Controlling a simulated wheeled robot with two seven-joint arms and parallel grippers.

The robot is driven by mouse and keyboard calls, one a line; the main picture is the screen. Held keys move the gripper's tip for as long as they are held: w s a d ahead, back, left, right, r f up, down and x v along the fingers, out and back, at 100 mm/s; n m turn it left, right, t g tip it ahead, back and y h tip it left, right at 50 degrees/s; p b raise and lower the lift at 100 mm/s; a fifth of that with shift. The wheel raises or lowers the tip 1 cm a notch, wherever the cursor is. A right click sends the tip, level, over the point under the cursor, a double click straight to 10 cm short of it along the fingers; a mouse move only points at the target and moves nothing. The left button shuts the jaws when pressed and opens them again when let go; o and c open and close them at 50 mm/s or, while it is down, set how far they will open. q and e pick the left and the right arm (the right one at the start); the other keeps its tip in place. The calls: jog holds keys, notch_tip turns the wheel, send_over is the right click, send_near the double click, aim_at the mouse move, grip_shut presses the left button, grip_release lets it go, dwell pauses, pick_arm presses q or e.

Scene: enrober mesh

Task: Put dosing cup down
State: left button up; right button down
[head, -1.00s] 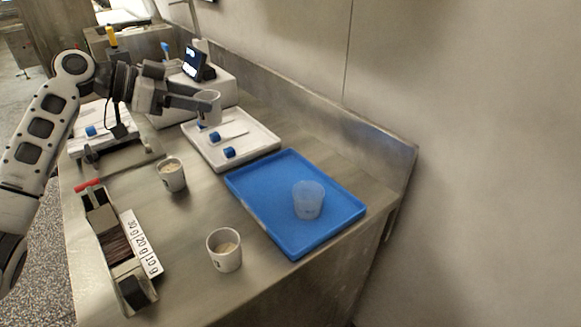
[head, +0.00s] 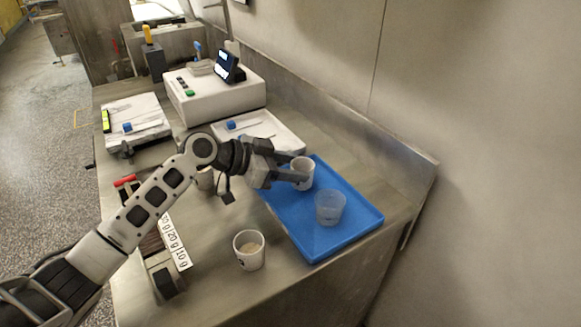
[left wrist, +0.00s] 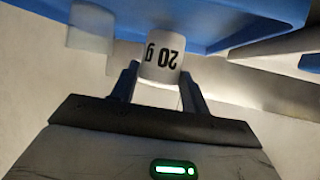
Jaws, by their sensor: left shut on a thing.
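My left gripper (head: 294,170) is shut on a small white dosing cup (head: 304,168) at the back part of the blue tray (head: 362,222). In the left wrist view the cup (left wrist: 162,58) sits between the two fingertips, and its "20 g" mark reads upside down. I cannot tell whether its base touches the tray. A clear empty cup (head: 330,208) stands on the tray, nearer the front; it also shows faintly in the left wrist view (left wrist: 92,26). My right gripper is not in view.
A white cup with pale grains (head: 249,254) stands left of the tray. Another cup (head: 206,181) is partly hidden behind my arm. A weight box (head: 165,284) with gram labels lies at the left. A white tray (head: 285,138) and a scale (head: 210,98) stand farther back.

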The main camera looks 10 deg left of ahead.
pick_arm(q)
jog(key=shift+f, duration=0.65)
jog(key=shift+f, duration=0.1)
jog(key=o, duration=1)
jog(key=shift+a+r, duration=0.1)
jog(key=shift+r, duration=0.1)
jog(key=b+v, duration=0.2)
jog(key=v, duration=1)
jog(key=shift+s, duration=0.1)
